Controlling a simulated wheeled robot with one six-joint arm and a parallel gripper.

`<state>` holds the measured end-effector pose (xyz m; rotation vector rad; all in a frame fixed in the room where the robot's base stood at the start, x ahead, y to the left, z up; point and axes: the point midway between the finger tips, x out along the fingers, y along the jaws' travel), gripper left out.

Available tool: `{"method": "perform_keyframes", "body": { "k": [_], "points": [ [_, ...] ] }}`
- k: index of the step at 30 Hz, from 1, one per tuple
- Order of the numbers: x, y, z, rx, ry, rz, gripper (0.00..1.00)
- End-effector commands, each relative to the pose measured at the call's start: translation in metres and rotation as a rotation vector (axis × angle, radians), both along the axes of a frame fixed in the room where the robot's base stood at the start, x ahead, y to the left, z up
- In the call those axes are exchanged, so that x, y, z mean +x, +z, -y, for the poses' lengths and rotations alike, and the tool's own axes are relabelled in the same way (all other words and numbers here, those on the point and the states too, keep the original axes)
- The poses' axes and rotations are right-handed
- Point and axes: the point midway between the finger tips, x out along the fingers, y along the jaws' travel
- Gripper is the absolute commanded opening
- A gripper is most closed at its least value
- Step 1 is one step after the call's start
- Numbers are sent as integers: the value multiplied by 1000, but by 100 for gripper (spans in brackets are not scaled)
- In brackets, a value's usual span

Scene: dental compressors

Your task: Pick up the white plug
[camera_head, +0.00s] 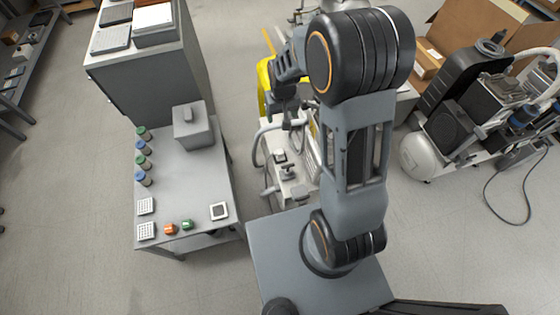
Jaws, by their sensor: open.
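My gripper (284,119) points down above the back part of a white machine (275,180), beyond my base. It is open, and I see nothing held in it. Grey hoses (262,135) curve close below and beside the fingers. I cannot make out the white plug with certainty; my arm and the hoses hide part of the machine. A small light block with a dark top (280,156) sits on the machine, but I cannot tell what it is.
A grey table (190,180) at left holds several capped jars (143,161), a grey box (192,126), and orange (170,229) and green knobs (187,225). A compressor (425,158) and open cardboard box (480,30) stand at right. A yellow object (264,78) is behind my gripper.

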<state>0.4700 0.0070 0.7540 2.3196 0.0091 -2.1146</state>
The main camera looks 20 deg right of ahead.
Motion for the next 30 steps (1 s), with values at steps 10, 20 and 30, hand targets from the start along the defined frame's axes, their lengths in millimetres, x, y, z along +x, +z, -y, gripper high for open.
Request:
{"method": "perform_keyframes", "body": {
  "k": [10, 20, 30],
  "points": [
    [27, -142, 0, -2, -5, -81, 72],
    [29, -201, 1, -2, -6, -96, 72],
    [30, -246, 1, -2, -6, -94, 72]
  ]
}}
